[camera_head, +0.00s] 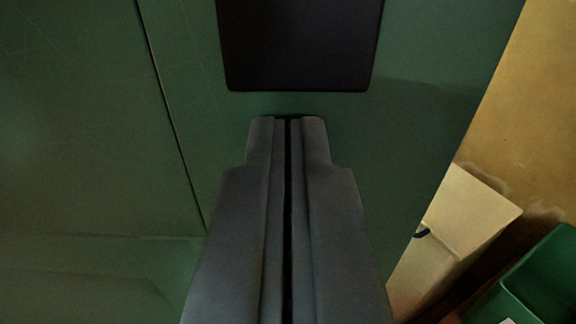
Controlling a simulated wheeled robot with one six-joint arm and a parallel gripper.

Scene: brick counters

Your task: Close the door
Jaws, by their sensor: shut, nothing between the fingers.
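A green door panel (430,100) fills much of the view, with a dark line along its left side and its right edge slanting down. A dark rectangular plate (300,40) is on its upper middle, cut off by the top of the frame. My gripper (288,120) is shut and empty, with its fingertips just below the plate in the picture. I cannot tell whether the fingertips touch the door.
Another green panel (80,120) lies left of the dark line. To the right are a tan floor (535,110), a pale box-like block (465,215) and a green bin (545,275) at the lower right corner.

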